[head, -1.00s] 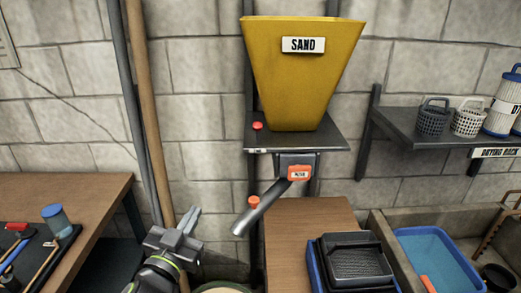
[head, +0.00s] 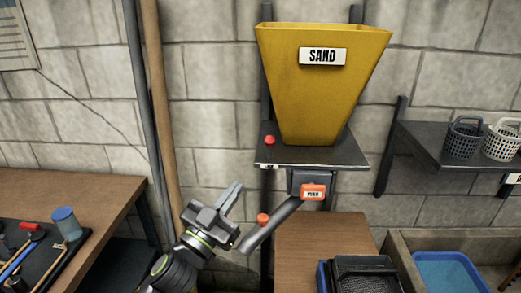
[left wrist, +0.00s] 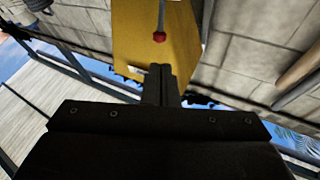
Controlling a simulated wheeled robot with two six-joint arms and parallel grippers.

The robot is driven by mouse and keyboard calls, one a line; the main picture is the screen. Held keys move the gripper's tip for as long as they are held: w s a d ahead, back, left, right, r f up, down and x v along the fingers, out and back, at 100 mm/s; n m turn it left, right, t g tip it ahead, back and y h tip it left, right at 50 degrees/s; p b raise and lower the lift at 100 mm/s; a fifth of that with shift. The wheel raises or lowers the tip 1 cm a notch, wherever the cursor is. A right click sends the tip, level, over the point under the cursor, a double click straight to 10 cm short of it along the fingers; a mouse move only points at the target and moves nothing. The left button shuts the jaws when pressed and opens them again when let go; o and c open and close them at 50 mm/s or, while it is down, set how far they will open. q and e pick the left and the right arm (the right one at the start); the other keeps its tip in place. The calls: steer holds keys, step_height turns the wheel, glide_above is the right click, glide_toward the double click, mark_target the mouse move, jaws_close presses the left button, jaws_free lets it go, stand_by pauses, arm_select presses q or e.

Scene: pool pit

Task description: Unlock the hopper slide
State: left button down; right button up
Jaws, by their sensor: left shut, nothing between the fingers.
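The yellow hopper (head: 315,95), labelled SAND, stands on a dark wall shelf (head: 320,155). Under the shelf is a dark block with an orange-red label plate (head: 313,191), its text too small to read surely. A grey chute (head: 272,224) slopes down to the left from it. One red knob (head: 270,140) sits at the shelf's left end; another orange-red knob (head: 263,218) is beside the chute. My left gripper (head: 233,190) is shut and empty, left of the chute and below the shelf. In the left wrist view a red-tipped rod (left wrist: 159,37) shows beyond the fingers (left wrist: 160,80), before the yellow hopper (left wrist: 132,35).
A wooden bench (head: 85,185) with a tool tray is at left. Vertical poles (head: 160,100) stand behind my left arm. A wooden table (head: 320,238), dark trays (head: 365,275) and a blue basin (head: 450,270) are at lower right. A rack with baskets (head: 465,138) is at right.

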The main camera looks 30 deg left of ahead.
mark_target(267, 145)
arm_select(q)
steer(key=p+x, duration=0.5)
steer(key=x, duration=0.5)
steer(key=shift+w+r+p, duration=0.15)
steer(key=shift+r+p, duration=0.1)
steer(key=shift+p, duration=0.15)
steer(key=shift+w+r, duration=0.1)
steer(key=shift+w, duration=0.5)
